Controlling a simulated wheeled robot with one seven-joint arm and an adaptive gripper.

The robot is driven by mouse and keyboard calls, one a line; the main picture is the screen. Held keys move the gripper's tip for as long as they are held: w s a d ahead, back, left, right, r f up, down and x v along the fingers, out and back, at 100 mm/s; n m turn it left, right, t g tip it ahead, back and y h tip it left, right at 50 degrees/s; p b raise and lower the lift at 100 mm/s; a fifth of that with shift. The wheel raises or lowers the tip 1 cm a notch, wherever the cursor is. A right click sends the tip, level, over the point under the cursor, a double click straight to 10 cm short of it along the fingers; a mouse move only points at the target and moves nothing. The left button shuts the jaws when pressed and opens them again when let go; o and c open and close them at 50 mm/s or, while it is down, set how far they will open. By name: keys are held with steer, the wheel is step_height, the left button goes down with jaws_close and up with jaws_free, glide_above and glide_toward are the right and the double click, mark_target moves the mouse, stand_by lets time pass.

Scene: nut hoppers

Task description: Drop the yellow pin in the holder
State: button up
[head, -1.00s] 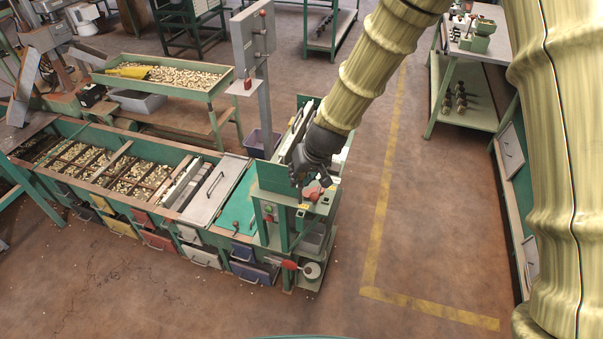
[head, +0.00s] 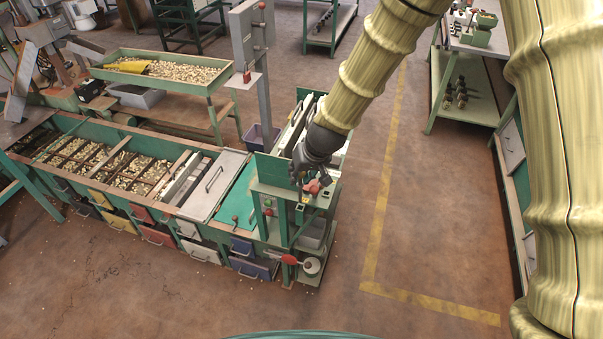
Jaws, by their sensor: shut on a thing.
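My gripper (head: 298,174) is dark and points down over the green work station (head: 283,196) at the right end of the long bench. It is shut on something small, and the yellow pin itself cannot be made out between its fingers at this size. A small red-orange part (head: 314,187) shows right beside the fingertips on the station top. Small yellowish spots show just below, on the station's front edge. I cannot tell which part of the station is the holder; my gripper and arm hide some of its top.
The long bench has nut-filled compartments (head: 108,165), a grey lid (head: 214,185) and coloured drawers below. A nut tray (head: 185,72) and a grey post box (head: 247,36) stand behind. The floor right of the station is clear, with a yellow line (head: 375,240).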

mark_target(301, 195)
steer(key=shift+f, duration=0.1)
steer(key=shift+f+b, duration=0.45)
steer(key=shift+f, duration=0.55)
jaws_close()
stand_by(0.4)
steer(key=shift+f+b, duration=2.15)
steer(key=shift+f, duration=1.75)
